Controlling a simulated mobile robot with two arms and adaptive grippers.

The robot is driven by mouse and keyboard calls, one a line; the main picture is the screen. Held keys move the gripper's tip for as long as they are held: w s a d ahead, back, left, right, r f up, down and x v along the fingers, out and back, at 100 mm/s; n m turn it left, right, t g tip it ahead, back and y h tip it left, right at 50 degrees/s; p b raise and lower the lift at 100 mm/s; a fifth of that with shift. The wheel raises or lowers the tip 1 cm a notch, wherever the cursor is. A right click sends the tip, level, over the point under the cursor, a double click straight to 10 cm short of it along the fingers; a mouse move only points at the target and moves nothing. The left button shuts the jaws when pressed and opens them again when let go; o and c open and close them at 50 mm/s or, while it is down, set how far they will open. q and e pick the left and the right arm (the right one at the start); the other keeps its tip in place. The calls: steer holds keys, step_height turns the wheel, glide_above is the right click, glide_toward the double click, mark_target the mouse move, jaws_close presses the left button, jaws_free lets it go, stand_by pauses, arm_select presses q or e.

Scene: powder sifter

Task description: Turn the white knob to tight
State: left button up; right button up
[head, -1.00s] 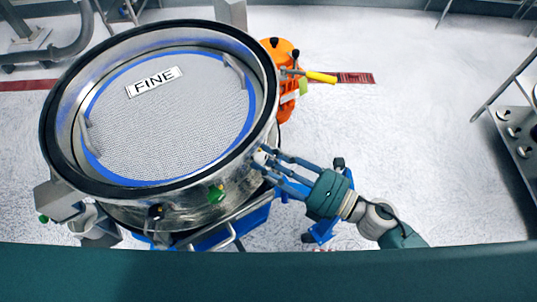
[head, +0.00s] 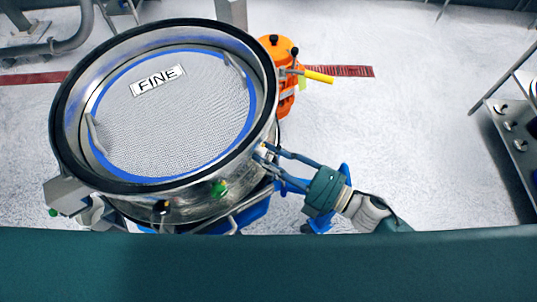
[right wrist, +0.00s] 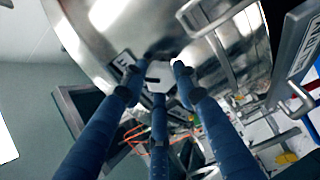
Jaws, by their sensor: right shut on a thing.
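The round metal powder sifter (head: 235,180) stands at the left in the head view, with a mesh screen labelled FINE (head: 158,81) inside a blue ring. The white knob (right wrist: 161,74) is on the sifter's metal side wall, near the middle of the right wrist view. My right gripper (head: 264,152) reaches the wall from the right. In the right wrist view its blue fingers (right wrist: 157,80) are closed around the knob and partly hide it. A small label beside the knob is partly covered by a finger. My left gripper is not in view.
An orange unit (head: 283,75) with a yellow handle (head: 319,76) stands just behind the sifter. A metal rack (head: 515,135) is at the right edge. The floor between is clear.

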steer(key=shift+s+f, duration=0.15)
steer(key=shift+f, duration=0.1)
steer(key=o, duration=1.1)
steer(key=shift+o, duration=0.2)
steer(key=shift+r, duration=0.1)
steer(key=shift+d, duration=0.1)
steer(key=v, duration=1.2)
